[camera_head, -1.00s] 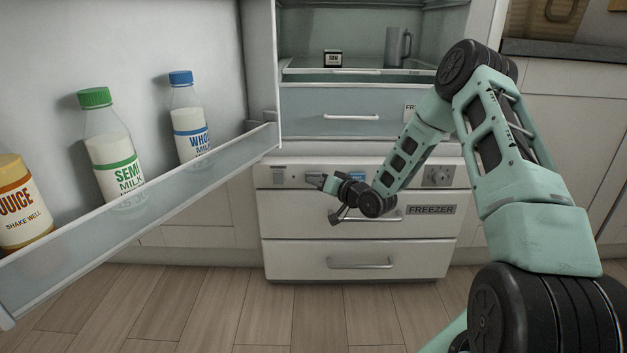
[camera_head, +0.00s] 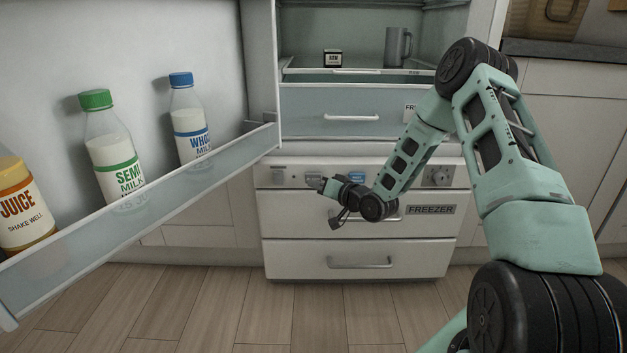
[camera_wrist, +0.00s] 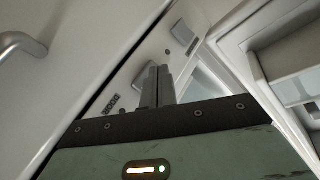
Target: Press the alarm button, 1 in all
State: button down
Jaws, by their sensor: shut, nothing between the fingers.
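The control strip (camera_head: 400,175) runs along the top of the freezer front. It carries a grey block (camera_head: 278,176) at the left, a grey button (camera_head: 313,178), a blue button (camera_head: 356,177) and a round knob (camera_head: 438,177).
The open fridge door's shelf (camera_head: 150,205) juts out at the left, holding a juice bottle (camera_head: 22,205) and two milk bottles (camera_head: 112,150). Freezer drawer handles (camera_head: 360,263) stick out below the strip. A jar (camera_head: 333,58) and grey jug (camera_head: 397,47) stand inside the fridge.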

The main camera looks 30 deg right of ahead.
jog(key=shift+s+a+p, duration=0.2)
jog(key=shift+s+a, duration=0.5)
jog(key=shift+s, duration=0.35)
jog(key=shift+s+a+p, duration=0.2)
jog(key=shift+s+a, duration=0.5)
jog(key=shift+s, duration=0.3)
jog(key=s+a+r+n+g, duration=0.2)
jog(key=s+a+n+g, duration=0.2)
jog(key=a, duration=0.7)
jog(key=s+a+r+n+g, duration=0.3)
jog(key=s+a+n+g, duration=0.15)
jog(key=a, duration=0.65)
jog(key=s+a+r+n+g+h+p, duration=0.1)
jog(key=s+a+r+n+g, duration=0.15)
jog(key=s, duration=0.75)
jog(key=s+a+r+n+g+h, duration=0.1)
jog(key=s+a+r+g, duration=0.15)
jog(key=s, duration=0.65)
jog(key=s+a+r+n+g+h+p, duration=0.1)
jog(key=s+a+r+g, duration=0.15)
jog(key=s, duration=0.75)
notch_tip(320, 180, up, 38)
jog(key=p, duration=3.7)
jog(key=shift+w+d+p, duration=0.3)
jog(key=shift+d, duration=0.15)
